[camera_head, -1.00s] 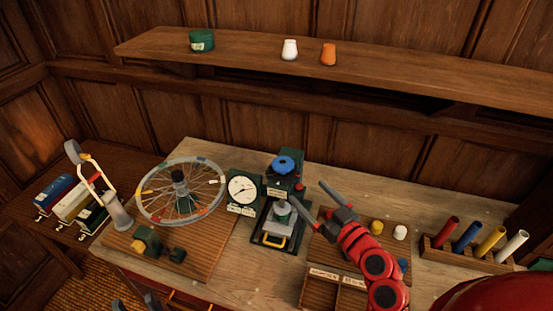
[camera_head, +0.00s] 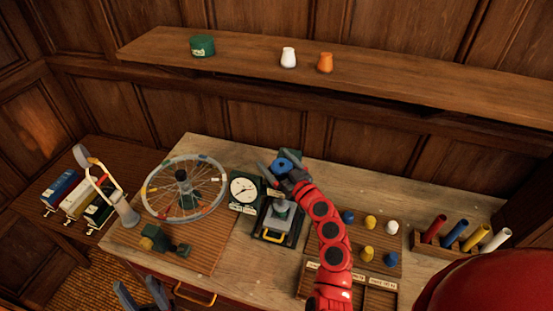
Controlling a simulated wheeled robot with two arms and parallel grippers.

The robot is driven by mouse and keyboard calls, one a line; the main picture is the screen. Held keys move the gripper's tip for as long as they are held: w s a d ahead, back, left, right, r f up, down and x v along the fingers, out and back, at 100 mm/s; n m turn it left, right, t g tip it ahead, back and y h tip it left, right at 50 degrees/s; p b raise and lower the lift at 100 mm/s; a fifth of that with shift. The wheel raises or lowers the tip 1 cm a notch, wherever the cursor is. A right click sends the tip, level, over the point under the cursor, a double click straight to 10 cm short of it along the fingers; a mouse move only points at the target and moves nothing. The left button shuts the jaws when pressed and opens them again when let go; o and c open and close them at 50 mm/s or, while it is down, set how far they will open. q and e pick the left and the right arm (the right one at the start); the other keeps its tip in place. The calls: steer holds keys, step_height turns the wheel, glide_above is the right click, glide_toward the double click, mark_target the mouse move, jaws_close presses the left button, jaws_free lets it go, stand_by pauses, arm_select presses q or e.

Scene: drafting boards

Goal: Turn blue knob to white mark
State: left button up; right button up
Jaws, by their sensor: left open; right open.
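The blue knob (camera_head: 283,164) sits on top of a dark green press-like device on the bench. My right gripper (camera_head: 281,168) is open at the knob. One finger shows just left of the knob; the other is hard to make out, and I cannot tell whether either touches it. The red arm hides part of the device. I cannot make out a white mark near the knob. My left gripper (camera_head: 143,297) is open and empty at the bottom edge, low in front of the bench.
A white-faced dial gauge (camera_head: 243,190) stands just left of the device. A spoked wheel (camera_head: 161,210) is mounted further left. Several coloured pegs, including a white one (camera_head: 391,227), stand on a board at right, near a rack of tubes (camera_head: 418,245).

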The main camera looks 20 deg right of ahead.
steer(key=shift+c, duration=0.3)
